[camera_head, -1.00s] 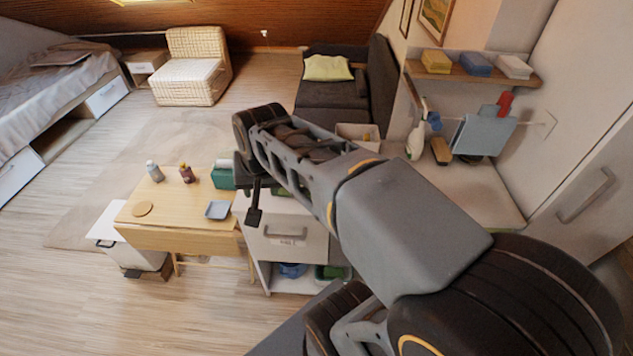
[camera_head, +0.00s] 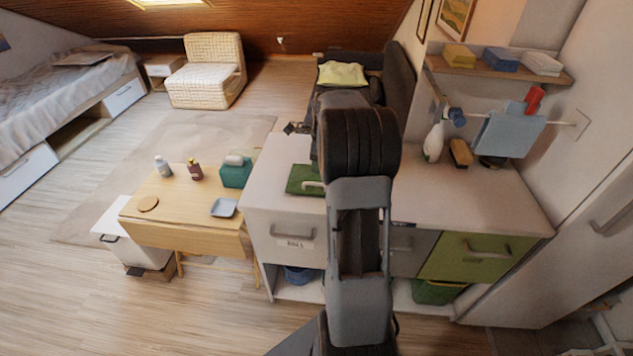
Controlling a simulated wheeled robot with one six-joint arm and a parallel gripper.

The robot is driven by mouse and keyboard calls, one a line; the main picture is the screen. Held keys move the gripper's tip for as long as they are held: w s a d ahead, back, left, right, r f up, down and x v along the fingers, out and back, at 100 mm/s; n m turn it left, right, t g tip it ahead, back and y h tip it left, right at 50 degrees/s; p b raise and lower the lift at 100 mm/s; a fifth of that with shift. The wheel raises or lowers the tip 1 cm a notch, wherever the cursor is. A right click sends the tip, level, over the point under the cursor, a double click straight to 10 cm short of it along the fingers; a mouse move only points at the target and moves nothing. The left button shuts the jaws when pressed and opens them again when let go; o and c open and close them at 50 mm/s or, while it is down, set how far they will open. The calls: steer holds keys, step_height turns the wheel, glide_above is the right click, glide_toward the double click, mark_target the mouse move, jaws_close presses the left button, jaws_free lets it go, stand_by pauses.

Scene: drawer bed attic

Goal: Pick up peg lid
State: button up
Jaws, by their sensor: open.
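A flat green lid-like piece with a pale handle (camera_head: 303,180) lies on the white counter, left of my arm. It may be the peg lid, but I cannot be sure; its right end is behind my arm. My gripper (camera_head: 296,128) shows only as small dark parts left of my arm, beyond the green piece in the picture. It is open and apart from the green piece. Most of it is hidden behind the arm.
The wooden table (camera_head: 178,236) also holds two bottles, a teal box (camera_head: 236,177) and a grey-blue tray (camera_head: 223,208). A white bottle (camera_head: 433,142) and a brown-and-yellow item (camera_head: 461,153) stand at the counter's back. The right part of the counter (camera_head: 460,203) is clear.

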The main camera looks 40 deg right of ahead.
mark_target(317, 177)
steer(key=shift+w+a+f+p, duration=0.1)
steer(key=shift+a+f+p, duration=0.1)
steer(key=shift+f, duration=1.15)
steer(key=shift+w+a+f+p, duration=0.1)
steer(key=shift+a+f, duration=0.05)
steer(key=shift+f, duration=1.25)
steer(key=shift+w+a+f+p, duration=0.1)
steer(key=shift+a+f+p, duration=0.1)
steer(key=shift+f, duration=1.15)
jaws_close()
